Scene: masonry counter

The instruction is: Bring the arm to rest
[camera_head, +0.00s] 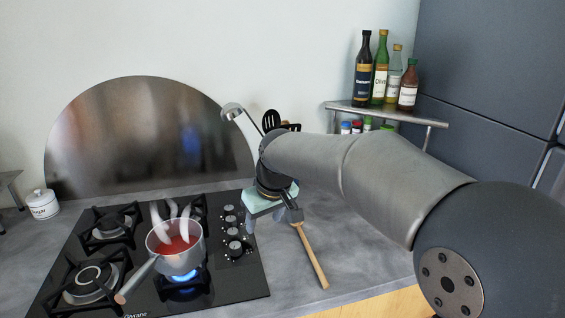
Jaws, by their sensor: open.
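My arm reaches from the lower right toward the middle of the counter. My gripper (272,219) is at its end, pointing down over the grey counter just right of the hob. Its jaws are open, and no object shows between them. A wooden-handled utensil (312,258) lies on the counter below and right of the gripper. Its upper end meets the right finger in the picture; I cannot tell whether they touch.
A steaming pot (177,257) of red liquid stands over a lit blue flame on the black hob (222,284). A corner shelf (400,114) holds several bottles. A ladle (233,112) and dark utensils stand behind my arm. A sugar jar (42,205) is at left.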

